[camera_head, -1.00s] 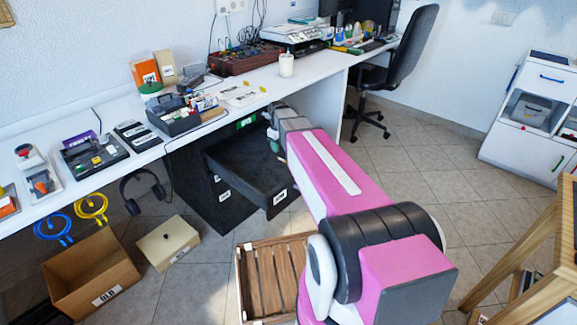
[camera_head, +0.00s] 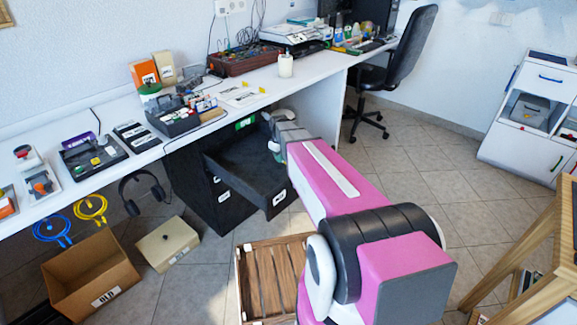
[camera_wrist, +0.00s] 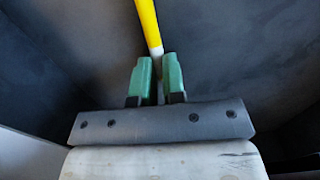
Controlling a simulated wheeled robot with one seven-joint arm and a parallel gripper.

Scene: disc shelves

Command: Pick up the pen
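The pen (camera_wrist: 148,22) is yellow with a white end and shows in the wrist view, running from the top edge down to my fingertips. My gripper (camera_wrist: 157,75) has two green fingers, close together with a narrow gap about as wide as the pen. The pen's white end sits at this gap, and the fingers appear shut on it. In the head view my gripper (camera_head: 275,152) is low inside the open black drawer (camera_head: 248,182). The pen cannot be made out in the head view.
The drawer walls surround my gripper closely. The white desk (camera_head: 95,185) runs above and behind it. A wooden crate (camera_head: 240,285), a beige box (camera_head: 167,244) and a cardboard box (camera_head: 90,275) stand on the floor.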

